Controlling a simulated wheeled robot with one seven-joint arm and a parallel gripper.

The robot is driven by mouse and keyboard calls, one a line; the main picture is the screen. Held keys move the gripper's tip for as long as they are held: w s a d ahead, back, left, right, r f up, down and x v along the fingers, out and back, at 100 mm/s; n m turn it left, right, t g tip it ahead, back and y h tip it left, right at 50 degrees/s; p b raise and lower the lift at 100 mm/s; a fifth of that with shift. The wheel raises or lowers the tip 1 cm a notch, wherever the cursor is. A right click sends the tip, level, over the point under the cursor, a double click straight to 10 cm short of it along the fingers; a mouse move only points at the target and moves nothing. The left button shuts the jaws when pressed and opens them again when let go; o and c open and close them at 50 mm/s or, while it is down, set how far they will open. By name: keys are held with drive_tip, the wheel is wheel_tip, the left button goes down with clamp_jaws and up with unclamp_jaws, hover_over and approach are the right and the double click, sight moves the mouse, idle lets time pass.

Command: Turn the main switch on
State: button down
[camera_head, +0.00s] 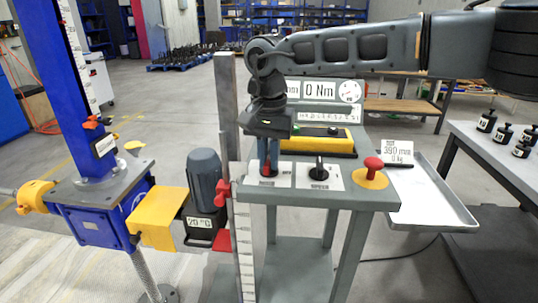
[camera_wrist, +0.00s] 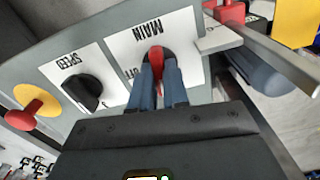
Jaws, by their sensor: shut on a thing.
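The main switch is a red handle (camera_wrist: 156,55) on a white plate (camera_wrist: 125,41) marked MAIN, upside down in the wrist view. Part of an OFF mark shows beside it. My gripper (camera_wrist: 158,72) has its two blue-grey fingers closed on either side of the red handle. In the head view my gripper (camera_head: 268,165) reaches down to the panel's left end, and only a little red of the switch (camera_head: 268,172) shows. The fingers hide much of the handle and any ON mark, so I cannot tell its exact position.
The black SPEED knob (camera_head: 319,171) and a red mushroom button (camera_head: 373,168) on yellow stand to the right on the grey panel. A yellow-edged box (camera_head: 320,146) is behind. The ruler post (camera_head: 241,235) and motor (camera_head: 204,180) are close on the left.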

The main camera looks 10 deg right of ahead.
drive_tip(key=shift+n, duration=0.9)
drive_tip(key=c, duration=1.1)
unclamp_jaws()
wheel_tip(320, 180, up, 8)
drive_tip(key=shift+f+b, duration=0.1)
drive_tip(key=shift+b, duration=0.25)
